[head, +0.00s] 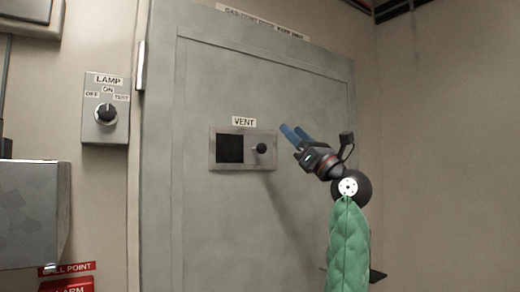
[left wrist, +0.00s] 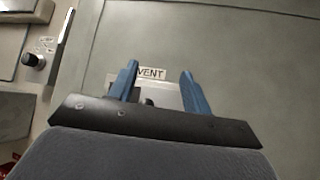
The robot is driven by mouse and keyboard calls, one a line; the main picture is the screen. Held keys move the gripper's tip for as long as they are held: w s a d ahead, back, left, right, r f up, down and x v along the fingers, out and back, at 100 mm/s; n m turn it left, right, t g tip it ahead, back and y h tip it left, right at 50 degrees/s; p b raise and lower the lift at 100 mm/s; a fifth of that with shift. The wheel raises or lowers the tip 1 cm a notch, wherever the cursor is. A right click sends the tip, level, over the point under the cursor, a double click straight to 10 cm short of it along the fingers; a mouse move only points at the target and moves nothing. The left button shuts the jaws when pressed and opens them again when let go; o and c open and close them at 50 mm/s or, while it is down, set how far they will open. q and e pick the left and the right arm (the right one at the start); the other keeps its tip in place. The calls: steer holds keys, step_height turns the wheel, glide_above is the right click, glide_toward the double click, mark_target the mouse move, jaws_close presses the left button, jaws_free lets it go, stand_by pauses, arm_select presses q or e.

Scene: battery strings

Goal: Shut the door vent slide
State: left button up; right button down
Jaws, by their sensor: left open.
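The door (head: 220,220) is a large grey-green panel. The vent plate (head: 215,161) sits on it under a VENT label (head: 244,121). The left part of the vent is a dark square opening (head: 230,148); a black round knob (head: 262,148) is on the light slide at the right. My left gripper (head: 290,134) has blue fingers and is open and empty, just right of the knob and apart from it. In the left wrist view the gripper (left wrist: 160,88) is open, with the vent plate (left wrist: 170,97) and the knob, partly hidden, between its fingers. My right gripper is not in view.
A lamp switch box (head: 106,108) with a black knob is on the wall left of the door. A grey metal box (head: 32,215) juts out at the lower left, near a red call point sign (head: 66,268). The door face around the vent is clear.

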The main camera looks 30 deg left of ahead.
mark_target(266, 149)
arm_select(q)
steer(key=a+f+n+h, duration=0.1)
steer(key=a+f+h, duration=0.1)
steer(key=a+f+n+h, duration=0.1)
steer(key=a+f+h, duration=0.1)
steer(key=f, duration=0.1)
steer(key=shift+w+a+f, duration=0.1)
steer(key=shift+a+f, duration=0.1)
steer(key=shift+f, duration=0.05)
steer(key=p+x, duration=0.2)
steer(key=x, duration=0.3)
steer(key=shift+a+r, duration=0.1)
steer(key=shift+a, duration=0.2)
steer(key=shift+a+r+p, duration=0.2)
steer(key=shift+a+p, duration=0.15)
steer(key=shift+a, duration=0.35)
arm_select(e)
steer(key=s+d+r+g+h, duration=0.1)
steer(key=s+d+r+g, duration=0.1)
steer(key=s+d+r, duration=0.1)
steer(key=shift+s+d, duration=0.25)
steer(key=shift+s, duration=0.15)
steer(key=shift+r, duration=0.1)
